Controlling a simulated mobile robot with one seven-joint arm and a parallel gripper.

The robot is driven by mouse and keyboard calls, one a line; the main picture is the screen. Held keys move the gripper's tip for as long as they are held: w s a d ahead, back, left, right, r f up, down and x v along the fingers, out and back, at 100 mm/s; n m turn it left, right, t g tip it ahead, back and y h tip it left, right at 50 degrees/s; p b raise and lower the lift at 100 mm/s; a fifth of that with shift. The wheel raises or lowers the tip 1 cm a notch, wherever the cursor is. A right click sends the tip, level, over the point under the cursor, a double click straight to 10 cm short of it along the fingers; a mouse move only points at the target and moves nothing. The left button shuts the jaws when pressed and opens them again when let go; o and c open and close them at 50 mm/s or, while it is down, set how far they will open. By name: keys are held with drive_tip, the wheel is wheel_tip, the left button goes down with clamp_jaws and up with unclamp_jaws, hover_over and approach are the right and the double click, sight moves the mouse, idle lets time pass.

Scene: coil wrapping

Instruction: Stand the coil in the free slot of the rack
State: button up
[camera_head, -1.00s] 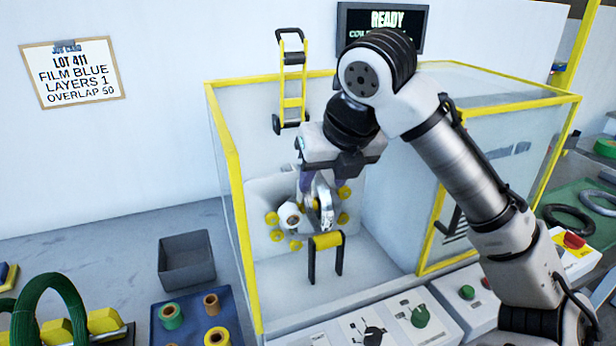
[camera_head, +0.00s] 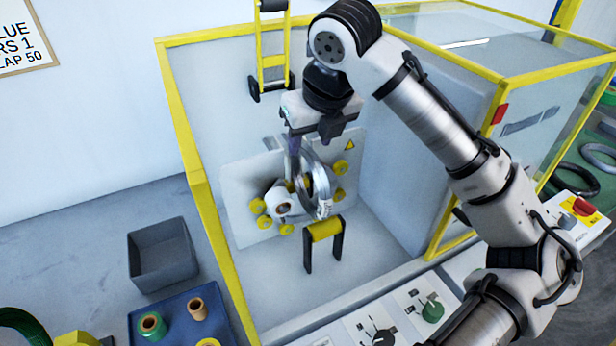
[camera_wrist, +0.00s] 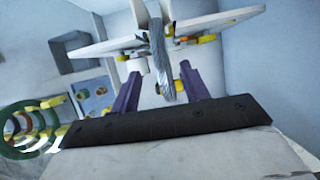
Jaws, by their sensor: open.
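The coil (camera_head: 319,184) is a grey, shiny ring standing upright inside the yellow-framed enclosure, among yellow rollers. In the wrist view the coil (camera_wrist: 161,58) shows edge-on between my two purple fingers. My gripper (camera_head: 304,158) is open at the coil's upper part, one finger on each side; the wrist view shows gaps between fingers and ring. The rack (camera_head: 78,339) is cut off at the lower left, with a green coil (camera_head: 22,324) standing by it. The rack's green coils also show at the left of the wrist view (camera_wrist: 18,137). Its free slot cannot be made out.
The enclosure's yellow post (camera_head: 208,210) stands left of my gripper. A black-legged yellow roller stand (camera_head: 324,231) is below the coil. A grey bin (camera_head: 162,256) and a blue tray (camera_head: 178,305) with spools lie to the left. Control boxes (camera_head: 378,326) line the front.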

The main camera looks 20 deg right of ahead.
drive_tip(key=p+x, duration=0.1)
drive_tip(key=x, duration=0.6)
drive_tip(key=shift+f+p, duration=0.2)
drive_tip(key=shift+p, duration=0.1)
drive_tip(key=shift+s+d, duration=0.1)
drive_tip(key=shift+d, duration=0.05)
clamp_jaws()
